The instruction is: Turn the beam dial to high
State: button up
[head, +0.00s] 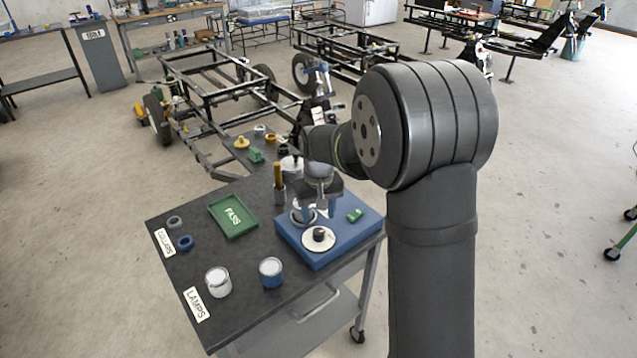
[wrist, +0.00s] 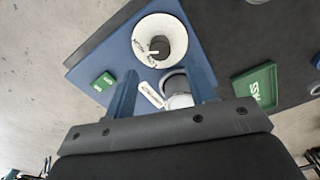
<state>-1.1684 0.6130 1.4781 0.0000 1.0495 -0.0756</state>
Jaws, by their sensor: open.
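A round white dial plate with a black knob (head: 319,234) sits on the blue base (head: 348,249) at the table's front right. In the wrist view the black knob (wrist: 159,46) stands in the middle of its white plate (wrist: 170,22). Small dark lettering marks the plate, too small to read surely. My gripper (head: 317,207) is above the blue base, just behind the dial. In the wrist view my gripper (wrist: 161,68) is open, its two blue fingers apart and empty. The knob is beyond the fingertips. A silver-rimmed lamp (wrist: 177,90) shows below, between the fingers.
A green block (head: 354,215) sits on the base's right. An upright orange-handled tool (head: 278,178) stands close to my gripper. A dark strip of table is clear in front.

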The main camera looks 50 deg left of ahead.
aim_at(318, 231)
notch_tip(318, 231, up, 12)
jog(key=shift+f, duration=0.25)
jog(key=shift+f, duration=0.15)
dwell(0.4)
notch_tip(318, 231, down, 17)
jog(key=shift+f, duration=0.1)
dwell(0.5)
